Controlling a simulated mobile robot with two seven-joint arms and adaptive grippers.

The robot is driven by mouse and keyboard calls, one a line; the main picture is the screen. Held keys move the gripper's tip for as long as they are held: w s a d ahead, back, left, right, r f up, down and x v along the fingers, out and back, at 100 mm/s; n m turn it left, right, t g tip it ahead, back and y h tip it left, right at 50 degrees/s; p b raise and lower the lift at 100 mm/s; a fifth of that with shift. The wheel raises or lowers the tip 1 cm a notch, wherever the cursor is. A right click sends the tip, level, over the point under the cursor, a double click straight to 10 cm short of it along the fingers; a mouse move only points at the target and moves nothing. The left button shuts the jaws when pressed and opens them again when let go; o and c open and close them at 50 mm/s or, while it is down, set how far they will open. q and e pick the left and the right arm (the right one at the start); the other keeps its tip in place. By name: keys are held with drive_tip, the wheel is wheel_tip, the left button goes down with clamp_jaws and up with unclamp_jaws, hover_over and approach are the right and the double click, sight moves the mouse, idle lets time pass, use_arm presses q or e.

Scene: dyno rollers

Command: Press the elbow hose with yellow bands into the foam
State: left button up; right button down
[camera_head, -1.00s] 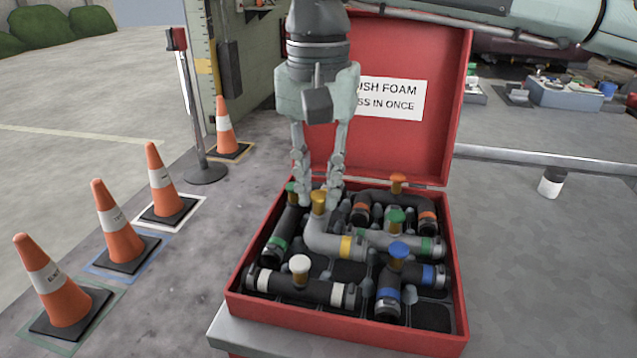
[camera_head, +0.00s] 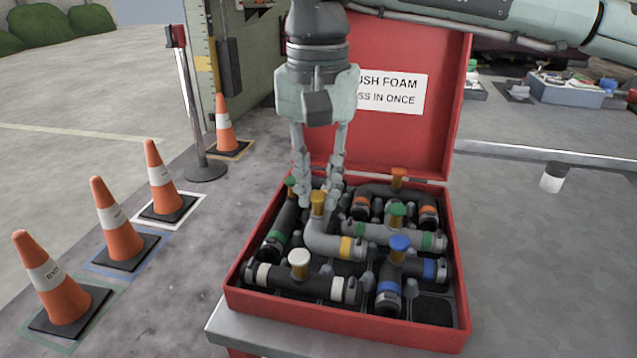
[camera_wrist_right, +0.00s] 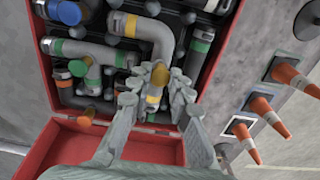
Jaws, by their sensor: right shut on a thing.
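The grey elbow hose with yellow bands (camera_head: 325,241) lies in the red foam case, among the other hoses. It has a yellow band near its right end and a yellow-orange knob (camera_head: 318,200) standing up at its other end. My right gripper (camera_head: 319,198) points down from above, its fingers closed on this knob. In the right wrist view the elbow hose (camera_wrist_right: 155,35) bends away from the fingers, and both yellow bands show. The foam (camera_head: 345,272) is dark and mostly covered. I cannot tell how deep the hose sits. My left gripper is out of view.
Hoses with green, orange, blue and white bands crowd closely around it in the case (camera_head: 345,323). The open lid (camera_head: 410,145) stands upright behind my right gripper. Traffic cones (camera_head: 118,232) stand on the floor to the left.

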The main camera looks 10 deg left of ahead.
drive_tip(key=shift+f, duration=0.1)
idle(0.3)
drive_tip(key=shift+f+b, duration=0.35)
drive_tip(key=shift+f, duration=0.35)
drive_tip(key=c, duration=1.3)
unclamp_jaws()
drive_tip(key=shift+r, duration=0.15)
